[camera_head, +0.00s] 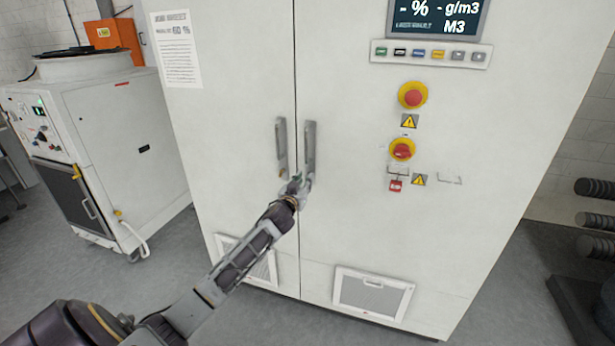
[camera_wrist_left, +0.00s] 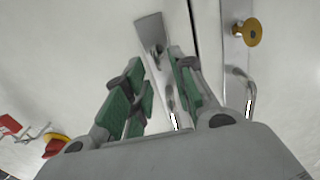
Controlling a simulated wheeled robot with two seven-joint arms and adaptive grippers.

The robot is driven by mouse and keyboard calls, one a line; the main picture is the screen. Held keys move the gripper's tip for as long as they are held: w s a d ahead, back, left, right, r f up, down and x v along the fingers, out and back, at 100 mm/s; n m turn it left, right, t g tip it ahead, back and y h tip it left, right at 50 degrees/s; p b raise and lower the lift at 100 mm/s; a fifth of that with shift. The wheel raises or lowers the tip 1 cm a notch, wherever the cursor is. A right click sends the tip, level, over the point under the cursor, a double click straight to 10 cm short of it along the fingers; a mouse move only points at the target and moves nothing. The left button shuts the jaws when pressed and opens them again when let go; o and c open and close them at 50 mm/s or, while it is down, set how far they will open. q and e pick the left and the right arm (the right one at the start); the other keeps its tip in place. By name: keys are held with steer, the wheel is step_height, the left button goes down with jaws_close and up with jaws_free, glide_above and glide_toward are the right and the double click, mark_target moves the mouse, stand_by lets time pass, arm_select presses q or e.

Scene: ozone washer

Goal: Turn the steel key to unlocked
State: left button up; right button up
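My left gripper (camera_head: 298,184) reaches the lower end of the right door handle (camera_head: 310,145) on the white cabinet. In the left wrist view, the gripper (camera_wrist_left: 157,70) has its green-padded fingers apart, on either side of a grey handle plate (camera_wrist_left: 150,28). A small steel-coloured piece, seemingly the steel key (camera_wrist_left: 158,52), shows on this plate between the fingertips. I cannot tell whether they touch it or which way it is turned. A brass-coloured round key (camera_wrist_left: 247,32) sits on the other handle, apart from the gripper. My right gripper is not in view.
The left door handle (camera_head: 282,145) is close beside the gripper. Red and yellow knobs (camera_head: 402,149) and a red tag (camera_head: 396,186) are on the right door. A white machine (camera_head: 120,140) stands at left, and dumbbells (camera_head: 595,218) are at right. The floor before the cabinet is clear.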

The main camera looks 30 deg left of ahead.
arm_select(q)
steer(key=x, duration=0.3)
steer(key=shift+w, duration=0.1)
steer(key=shift+w+a, duration=0.1)
steer(key=shift+w, duration=0.4)
steer(key=c, duration=0.4)
jaws_close()
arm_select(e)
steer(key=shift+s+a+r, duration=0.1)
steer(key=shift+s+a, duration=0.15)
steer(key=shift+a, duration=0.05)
